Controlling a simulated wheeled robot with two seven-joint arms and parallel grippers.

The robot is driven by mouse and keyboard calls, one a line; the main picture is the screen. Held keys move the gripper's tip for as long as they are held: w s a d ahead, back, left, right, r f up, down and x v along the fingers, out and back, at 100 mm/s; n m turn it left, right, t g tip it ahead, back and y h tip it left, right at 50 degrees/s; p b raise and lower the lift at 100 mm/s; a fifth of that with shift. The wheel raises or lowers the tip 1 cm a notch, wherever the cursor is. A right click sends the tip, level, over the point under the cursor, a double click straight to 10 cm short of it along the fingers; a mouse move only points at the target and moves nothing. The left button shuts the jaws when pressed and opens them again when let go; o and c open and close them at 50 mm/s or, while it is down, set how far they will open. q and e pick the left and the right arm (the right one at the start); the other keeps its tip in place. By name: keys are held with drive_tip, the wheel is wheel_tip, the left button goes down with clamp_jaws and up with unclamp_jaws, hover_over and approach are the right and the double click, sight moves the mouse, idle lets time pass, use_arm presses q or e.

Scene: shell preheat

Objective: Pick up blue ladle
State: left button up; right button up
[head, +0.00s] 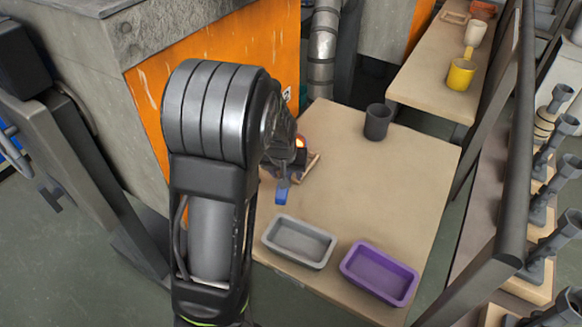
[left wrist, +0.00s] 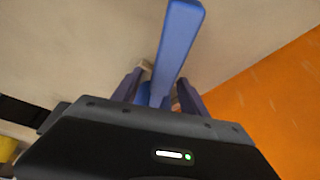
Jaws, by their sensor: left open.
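The blue ladle shows in the left wrist view as a long blue handle (left wrist: 178,45), running from between my gripper fingers toward the top of the picture. My left gripper (left wrist: 158,86) is open, with one finger on each side of the handle; I cannot tell whether either touches it. In the head view, a small blue part (head: 282,192) of the ladle shows above the table near the arm's end. My left arm hides most of the gripper and the rest of the ladle there. My right gripper is not in view.
A grey tray (head: 272,240) and a purple tray (head: 346,268) sit at the table's (head: 400,190) near edge. A dark cup (head: 377,122) stands at its back. A yellow cup (head: 460,76) stands on a bench behind. The table's right side is clear. An orange-panelled block (head: 150,95) stands left.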

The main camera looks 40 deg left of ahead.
use_arm(q)
drive_tip(key=shift+c, duration=0.5)
clamp_jaws()
idle(0.5)
drive_tip(key=shift+w, duration=0.1)
